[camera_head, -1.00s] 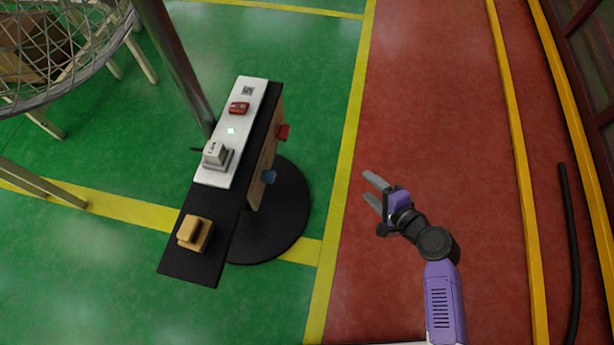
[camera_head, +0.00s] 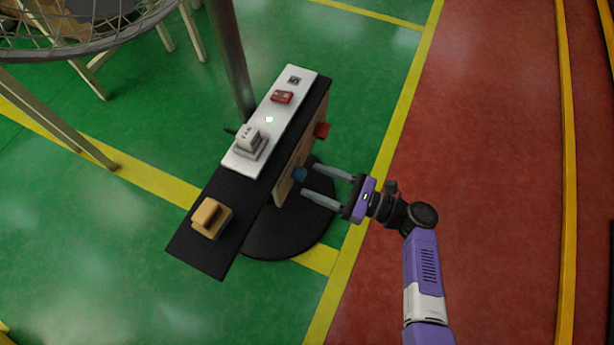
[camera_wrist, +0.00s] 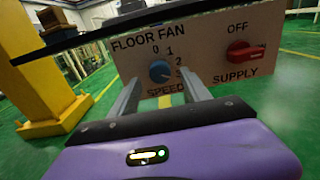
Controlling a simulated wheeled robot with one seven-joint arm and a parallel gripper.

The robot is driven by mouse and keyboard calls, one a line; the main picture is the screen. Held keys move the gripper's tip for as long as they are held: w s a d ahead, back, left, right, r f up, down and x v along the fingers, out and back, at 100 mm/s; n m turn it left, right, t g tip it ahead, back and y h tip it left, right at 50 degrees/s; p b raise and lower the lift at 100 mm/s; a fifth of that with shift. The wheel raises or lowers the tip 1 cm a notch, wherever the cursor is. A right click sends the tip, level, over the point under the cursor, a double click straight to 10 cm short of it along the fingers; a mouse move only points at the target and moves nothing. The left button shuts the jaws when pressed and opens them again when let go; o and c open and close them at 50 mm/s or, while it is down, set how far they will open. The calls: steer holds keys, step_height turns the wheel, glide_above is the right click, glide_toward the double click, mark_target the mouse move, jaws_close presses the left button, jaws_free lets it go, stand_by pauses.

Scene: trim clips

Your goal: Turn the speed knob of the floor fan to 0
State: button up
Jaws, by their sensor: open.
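The blue speed knob (camera_wrist: 160,71) is on the front panel labelled FLOOR FAN (camera_wrist: 206,66), with the numbers 0, 1, 2 and 3 around its top and right. Its pointer direction is too small to read surely. In the head view the knob (camera_head: 300,174) shows on the panel's right-facing side, below the top shelf. My gripper (camera_head: 309,180) is open and empty, its fingertips close to the knob. In the wrist view my gripper's fingers (camera_wrist: 160,85) stand left and right of the knob, slightly below it; contact cannot be told.
A red supply knob (camera_wrist: 246,51), marked OFF above, is right of the speed knob. The red floor is open.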

mark_target(304, 177)
steer(key=shift+x, duration=1.55)
steer(key=shift+c, duration=0.3)
jaws_close()
